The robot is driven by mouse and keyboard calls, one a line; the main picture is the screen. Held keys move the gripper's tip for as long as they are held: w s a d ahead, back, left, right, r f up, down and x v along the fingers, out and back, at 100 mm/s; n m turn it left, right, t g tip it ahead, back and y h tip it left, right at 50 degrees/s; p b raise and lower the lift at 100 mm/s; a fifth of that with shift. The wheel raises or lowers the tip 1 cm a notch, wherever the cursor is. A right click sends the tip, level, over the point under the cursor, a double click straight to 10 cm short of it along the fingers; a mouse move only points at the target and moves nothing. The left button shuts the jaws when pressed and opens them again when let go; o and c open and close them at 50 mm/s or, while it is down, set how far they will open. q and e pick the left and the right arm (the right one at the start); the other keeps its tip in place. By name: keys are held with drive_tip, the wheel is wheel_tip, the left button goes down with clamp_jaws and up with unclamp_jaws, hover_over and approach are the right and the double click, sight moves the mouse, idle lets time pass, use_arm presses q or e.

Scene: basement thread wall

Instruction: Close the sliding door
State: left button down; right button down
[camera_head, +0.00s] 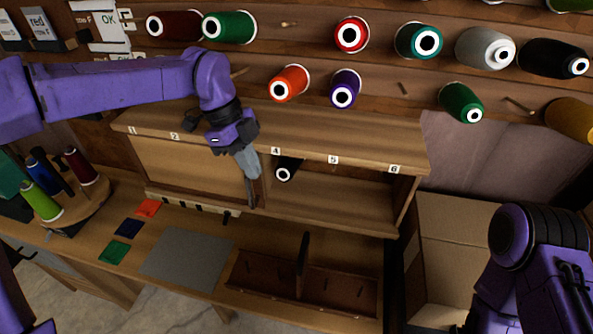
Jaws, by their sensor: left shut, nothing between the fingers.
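A wooden cabinet (330,215) stands at the back of the bench, with numbers along its top edge. Its sliding door (190,168) is a light wooden panel covering the left part. The right part is open, and a black spool (286,170) lies inside it near the middle. My left gripper (251,190) is shut and empty, pointing down in front of the cabinet at the door's right edge. I cannot tell whether it touches the door. My right arm shows at the lower right, but its gripper is out of view.
Several thread spools (350,34) hang on the wall above the cabinet. A brown divided tray (340,299), a grey mat (187,258) and small coloured patches (128,228) lie on the bench. A round spool stand (90,207) is at left. A cardboard box (450,240) is at right.

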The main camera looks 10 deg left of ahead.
use_arm(q)
drive_tip(key=shift+w+a, duration=0.1)
drive_tip(key=shift+a, duration=0.1)
use_arm(e)
drive_tip(key=shift+d, duration=0.2)
drive_tip(key=shift+f, duration=0.1)
use_arm(q)
wheel_tip(320, 180, up, 10)
drive_tip(key=b, duration=0.3)
drive_tip(key=shift+d+r, duration=0.15)
drive_tip(key=shift+d, duration=0.25)
use_arm(e)
drive_tip(key=f, duration=0.3)
drive_tip(key=shift+s, duration=0.25)
use_arm(q)
drive_tip(key=shift+s, duration=0.25)
use_arm(e)
drive_tip(key=shift+s, duration=0.1)
